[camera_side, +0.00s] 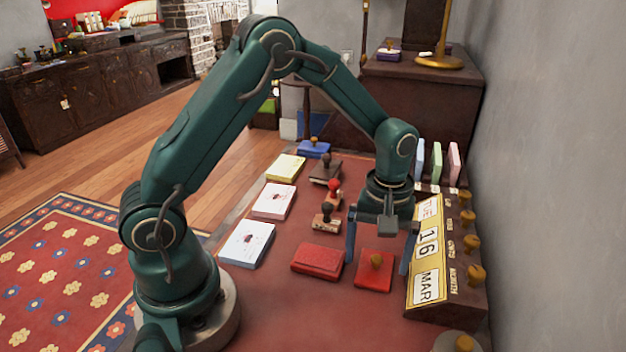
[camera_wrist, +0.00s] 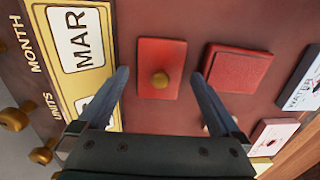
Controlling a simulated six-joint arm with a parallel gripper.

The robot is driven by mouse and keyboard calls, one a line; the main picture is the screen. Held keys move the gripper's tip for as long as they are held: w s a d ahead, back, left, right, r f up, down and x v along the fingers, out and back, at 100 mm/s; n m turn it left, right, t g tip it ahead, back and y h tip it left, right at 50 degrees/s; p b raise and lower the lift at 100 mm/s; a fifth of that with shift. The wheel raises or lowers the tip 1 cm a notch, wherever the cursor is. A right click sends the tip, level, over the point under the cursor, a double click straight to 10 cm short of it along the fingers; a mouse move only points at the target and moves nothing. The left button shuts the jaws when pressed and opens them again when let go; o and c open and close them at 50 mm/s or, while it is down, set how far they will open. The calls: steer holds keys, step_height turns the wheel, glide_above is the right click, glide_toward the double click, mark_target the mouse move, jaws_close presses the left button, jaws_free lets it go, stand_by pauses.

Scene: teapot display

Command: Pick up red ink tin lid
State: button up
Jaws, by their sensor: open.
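The red ink tin lid (camera_side: 372,283) is a flat red square with a round gold knob on top, lying on the reddish table. The lid (camera_wrist: 150,52) also shows in the wrist view, whole and uncovered, near the top centre. My gripper (camera_side: 376,266) is open and empty, pointing down, with one finger on each side of the lid. In the wrist view my gripper (camera_wrist: 160,76) has its fingertips left and right of the knob, apart from it. The exact height of the fingertips over the table is hard to tell.
A red ink tin (camera_side: 318,261) lies close left of the lid. A date display (camera_side: 440,262) with brass knobs stands close on the right, near my finger. Stamps (camera_side: 326,217) and card stacks (camera_side: 246,244) lie further left. The table front (camera_side: 330,320) is clear.

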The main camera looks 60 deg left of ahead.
steer(key=shift+f, duration=0.4)
steer(key=c, duration=1.3)
